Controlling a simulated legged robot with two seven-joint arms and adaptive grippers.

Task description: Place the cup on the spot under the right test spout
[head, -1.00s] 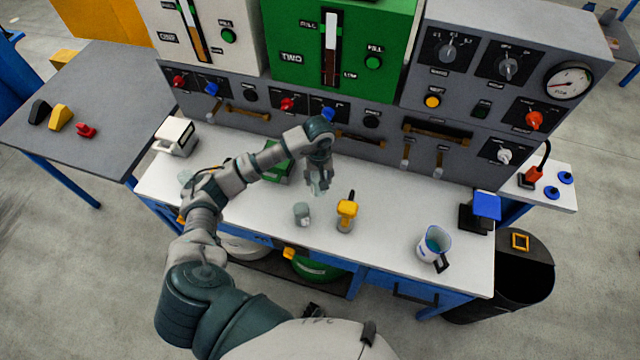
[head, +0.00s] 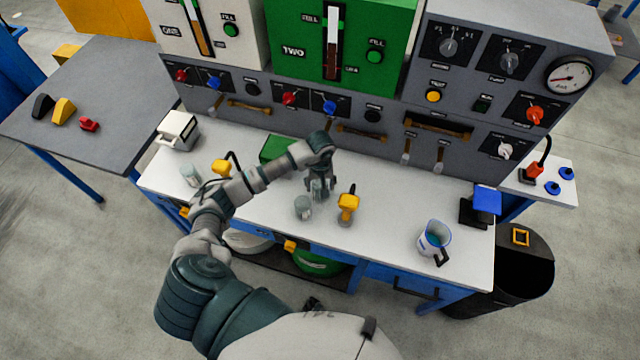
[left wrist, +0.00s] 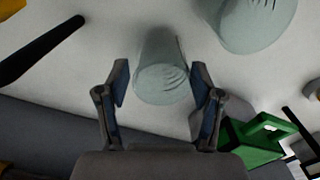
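My left gripper (head: 320,192) is low over the bench, fingers apart. A translucent grey-green cup (left wrist: 162,65) lies between its fingertips in the left wrist view, with visible gaps on both sides. A second similar cup (head: 303,207) stands just in front and to the left in the head view; it also shows at the top right of the left wrist view (left wrist: 255,20). Right of it is a yellow spout fixture (head: 347,205) with a black stem. Another yellow spout fixture (head: 222,167) is farther left, partly behind my arm. I cannot make out a marked spot. My right gripper is not visible.
A third cup (head: 190,175) stands at the bench's left. A green box (head: 277,149) lies behind my forearm. The control panel (head: 380,140) bounds the back.

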